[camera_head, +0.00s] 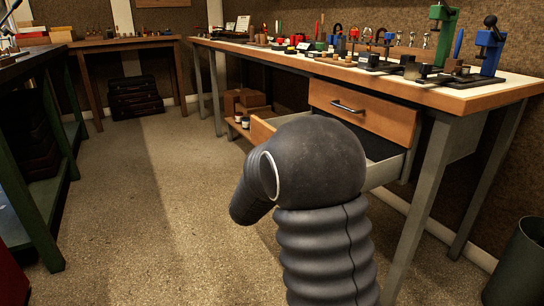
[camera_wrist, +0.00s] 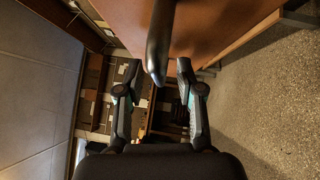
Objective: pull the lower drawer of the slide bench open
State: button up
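In the head view the lower drawer (camera_head: 385,173) of the slide bench (camera_head: 330,68) stands out from the bench. Its grey side wall and a piece of its wooden front show; my arm hides most of it. In the wrist view a wooden drawer front (camera_wrist: 215,22) fills the top, with a dark bar handle (camera_wrist: 158,45) in front of it. My gripper (camera_wrist: 157,68) is open, with one finger on each side of the handle's end and a visible gap on both sides. The gripper is hidden behind my arm in the head view.
The upper drawer (camera_head: 360,112) is shut, with a dark handle. Tools and small vises (camera_head: 488,45) crowd the benchtop. Boxes (camera_head: 247,104) stand under the bench. A green bin (camera_head: 518,268) is at lower right. The floor left of my arm is clear.

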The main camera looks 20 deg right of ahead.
jog(key=v, duration=1.1)
jog(key=shift+s, duration=0.2)
jog(key=shift+a, duration=0.1)
